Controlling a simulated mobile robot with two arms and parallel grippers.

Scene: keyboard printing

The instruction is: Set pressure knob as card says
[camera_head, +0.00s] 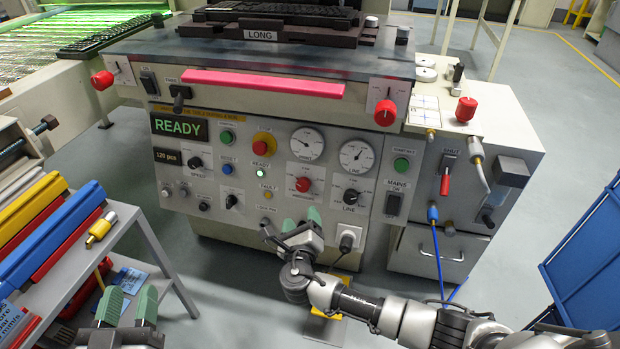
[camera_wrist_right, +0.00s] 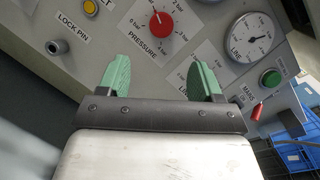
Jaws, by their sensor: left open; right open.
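The red pressure knob (camera_head: 303,184) is on the machine's front panel, below a white gauge. In the right wrist view the knob (camera_wrist_right: 161,24) shows near the top, above the PRESSURE label. Its white mark points toward the top of that picture; the exact bar value is too small to read surely. My right gripper (camera_head: 302,219) is open and empty, just below the knob in the head view and apart from it; its green fingers (camera_wrist_right: 161,78) show in the wrist view. My left gripper (camera_head: 127,304) is open and empty at the lower left. I cannot make out a setting card.
A black line knob (camera_head: 350,196) sits right of the pressure knob. Two gauges (camera_head: 307,143) (camera_head: 357,155) are above. A lock pin (camera_wrist_right: 57,47) is near the right gripper. A grey shelf (camera_head: 125,216) with coloured bars stands left; a blue panel (camera_head: 590,250) stands right.

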